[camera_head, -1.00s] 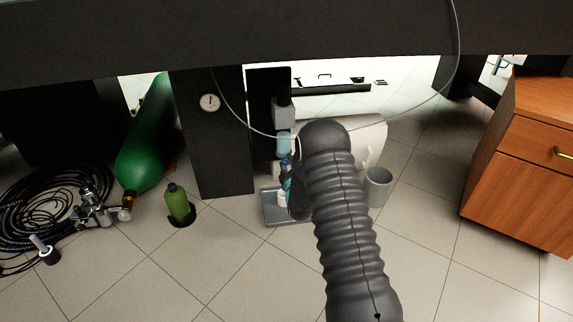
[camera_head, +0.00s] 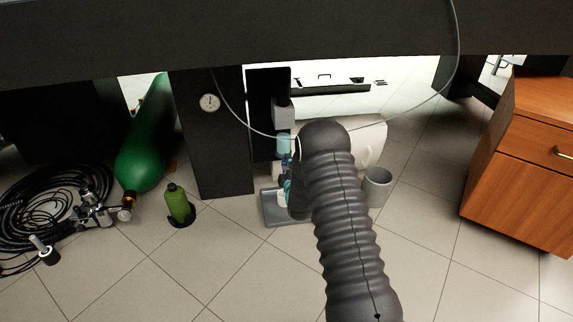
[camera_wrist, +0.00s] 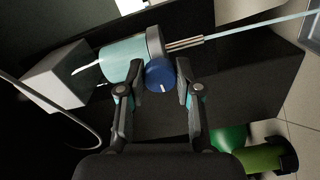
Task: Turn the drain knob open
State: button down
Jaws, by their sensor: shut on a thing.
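The blue round drain knob (camera_wrist: 160,74) with a short white mark shows in the wrist view, below the grey collar of a pale teal cylinder (camera_wrist: 122,58). The white mark is near the knob's lower edge. My gripper (camera_wrist: 161,77) has one finger on each side of the knob and is shut on it. The exact contact of the fingertips is hard to see. In the head view the teal cylinder (camera_head: 283,145) hangs beneath a grey box, and my gripper (camera_head: 294,188) is just below it, largely hidden by my arm.
A grey tray (camera_head: 275,213) lies on the floor below my gripper. A grey bin (camera_head: 378,186) stands to the right and a green bottle (camera_head: 177,203) to the left. A black post (camera_head: 220,150) is close on the left. A thin cable loops past the cylinder. The front floor is clear.

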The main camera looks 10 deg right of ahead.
jog(key=shift+a, duration=0.1)
jog(key=c, duration=0.8)
grip_release()
jog(key=s, duration=1.2)
